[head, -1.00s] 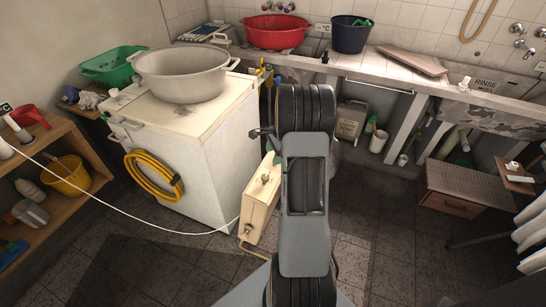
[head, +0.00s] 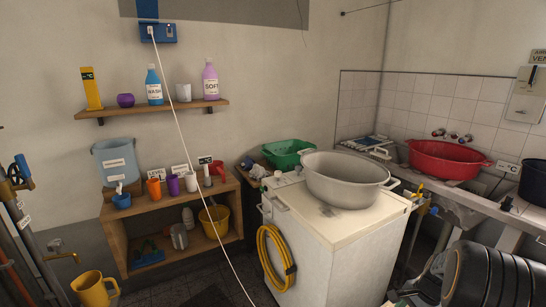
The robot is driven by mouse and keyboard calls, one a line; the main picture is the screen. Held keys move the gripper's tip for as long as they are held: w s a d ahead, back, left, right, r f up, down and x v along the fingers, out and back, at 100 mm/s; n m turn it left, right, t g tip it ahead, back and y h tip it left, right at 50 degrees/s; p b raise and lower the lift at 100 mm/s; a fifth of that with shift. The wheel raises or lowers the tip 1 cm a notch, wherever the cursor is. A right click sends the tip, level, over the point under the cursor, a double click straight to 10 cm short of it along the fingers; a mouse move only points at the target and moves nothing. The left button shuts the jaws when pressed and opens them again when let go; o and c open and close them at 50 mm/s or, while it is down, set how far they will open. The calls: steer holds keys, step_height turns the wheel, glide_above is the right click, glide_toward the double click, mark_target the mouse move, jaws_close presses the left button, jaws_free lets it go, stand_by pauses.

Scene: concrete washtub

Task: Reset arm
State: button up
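Part of my arm (head: 490,277) shows at the lower right in the head view, as dark ribbed rounds with a grey link beside them. It stands in front of the sink bench and to the right of the white washing machine (head: 335,250). I cannot make out my gripper's fingers in this view, so whether it holds anything is hidden.
A grey basin (head: 345,183) sits on the machine; a yellow hose (head: 275,258) hangs on its side. Green (head: 287,152) and red (head: 447,158) tubs stand behind. A white cord (head: 190,150) crosses before the wooden shelves (head: 118,240). A yellow jug (head: 92,290) is lower left.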

steer(key=s+a+r+n+t+p, duration=0.1)
steer(key=s+a+r+n+p, duration=0.2)
steer(key=a+r+n, duration=0.2)
steer(key=s+a+r+n+t+h+p, duration=0.1)
steer(key=s+a+r+n+p, duration=0.2)
steer(key=a+r, duration=0.7)
steer(key=s+a+r+n+t+h+p, duration=0.1)
steer(key=s+a+r+n+p, duration=0.2)
steer(key=r, duration=0.8)
steer(key=s+a+n, duration=0.2)
steer(key=a+n, duration=0.2)
steer(key=a, duration=0.1)
